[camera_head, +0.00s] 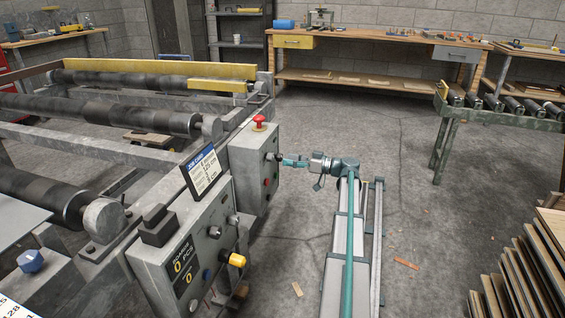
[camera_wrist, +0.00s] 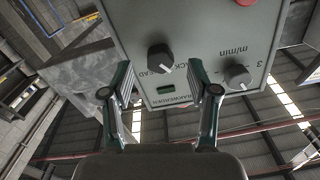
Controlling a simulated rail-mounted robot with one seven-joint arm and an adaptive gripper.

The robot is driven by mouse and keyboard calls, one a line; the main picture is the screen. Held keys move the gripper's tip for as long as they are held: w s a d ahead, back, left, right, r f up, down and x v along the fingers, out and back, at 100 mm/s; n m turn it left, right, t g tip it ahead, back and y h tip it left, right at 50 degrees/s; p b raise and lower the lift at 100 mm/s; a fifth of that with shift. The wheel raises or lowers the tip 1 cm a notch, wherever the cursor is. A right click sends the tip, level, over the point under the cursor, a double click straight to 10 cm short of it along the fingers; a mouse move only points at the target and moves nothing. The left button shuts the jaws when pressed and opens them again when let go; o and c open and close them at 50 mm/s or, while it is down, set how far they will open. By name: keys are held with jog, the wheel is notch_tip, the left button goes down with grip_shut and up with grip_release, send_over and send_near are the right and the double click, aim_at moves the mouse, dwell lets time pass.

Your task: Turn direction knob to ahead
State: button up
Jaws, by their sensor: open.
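The grey control box (camera_head: 240,170) stands at the end of the roller machine. Its face (camera_wrist: 205,30) fills the upper middle of the wrist view. The dark direction knob (camera_wrist: 160,58) with a pointer line sits beside lettering that appears to read "BACK" and "AHEAD", seen upside down. My gripper (camera_wrist: 160,72) is open, with one finger on each side of the knob in the wrist view; no contact can be seen. My gripper (camera_head: 291,162) is close to the box's right face in the head view.
A second knob marked m/min (camera_wrist: 237,76) lies close to my right-hand finger in the wrist view. A red mushroom button (camera_head: 258,121) tops the box.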

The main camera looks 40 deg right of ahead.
aim_at(278, 157)
jog(key=shift+x, duration=1.8)
grip_shut()
